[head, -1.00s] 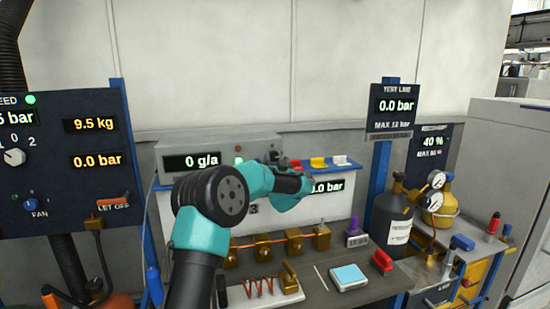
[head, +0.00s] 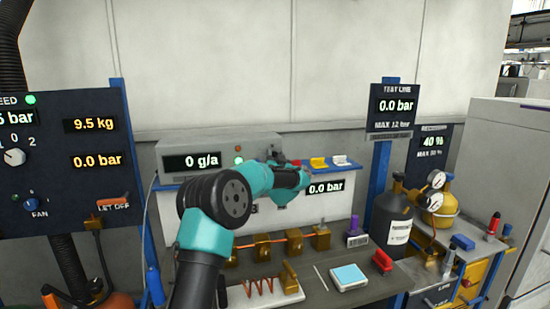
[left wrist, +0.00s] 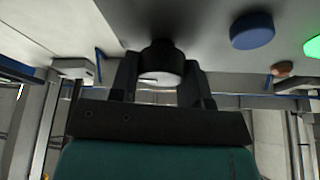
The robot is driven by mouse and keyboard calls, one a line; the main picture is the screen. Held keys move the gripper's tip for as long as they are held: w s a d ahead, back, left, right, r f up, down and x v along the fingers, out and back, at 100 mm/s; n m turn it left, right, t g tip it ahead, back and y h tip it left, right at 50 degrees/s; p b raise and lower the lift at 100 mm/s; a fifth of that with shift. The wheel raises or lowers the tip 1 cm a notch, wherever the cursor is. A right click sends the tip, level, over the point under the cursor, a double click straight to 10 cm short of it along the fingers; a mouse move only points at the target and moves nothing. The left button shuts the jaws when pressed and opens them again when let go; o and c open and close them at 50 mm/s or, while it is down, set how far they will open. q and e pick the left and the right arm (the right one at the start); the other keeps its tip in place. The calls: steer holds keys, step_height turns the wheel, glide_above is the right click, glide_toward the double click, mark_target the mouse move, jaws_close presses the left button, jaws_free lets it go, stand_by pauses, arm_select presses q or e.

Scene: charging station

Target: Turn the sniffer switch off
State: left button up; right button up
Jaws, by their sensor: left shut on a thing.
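The sniffer box (head: 205,147) is a grey unit on the back shelf, and its display reads 0 g/a. A small green lamp (head: 238,160) is lit on its front. My left gripper (head: 274,160) is at the right part of the box front. In the left wrist view, my left gripper (left wrist: 160,72) is shut on a round black knob (left wrist: 160,55) with a pale face, one finger on each side. The arm hides the knob in the head view. I cannot read the knob's setting. My right gripper is not in view.
A blue button (left wrist: 252,30) and a green lamp (left wrist: 313,47) sit beside the knob. Red, yellow and white pieces lie on the blue shelf (head: 345,165). Below, the bench holds brass valves (head: 263,246) and a copper coil (head: 258,288). A dark cylinder (head: 393,222) stands right.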

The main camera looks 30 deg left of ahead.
arm_select(q)
steer(key=shift+c, duration=1.1)
steer(key=shift+n, duration=0.7)
steer(key=n+g+y, duration=0.1)
steer(key=n, duration=0.1)
steer(key=n+g+y, duration=0.1)
steer(key=n, duration=0.2)
steer(key=n+g+y, duration=0.1)
steer(key=n, duration=0.2)
steer(key=n+g+y, duration=0.1)
steer(key=n+g, duration=0.1)
steer(key=n, duration=0.1)
steer(key=shift+s+a+n, duration=0.1)
steer(key=shift+n, duration=0.2)
steer(key=n+g, duration=0.1)
steer(key=n, duration=0.2)
steer(key=n+g, duration=0.2)
steer(key=n, duration=0.1)
steer(key=n+g, duration=0.1)
steer(key=n, duration=0.1)
steer(key=n+g, duration=0.1)
steer(key=n, duration=0.2)
steer(key=shift+s+f+h, duration=0.1)
steer(key=shift+f+h, duration=0.05)
steer(key=shift+h, duration=0.15)
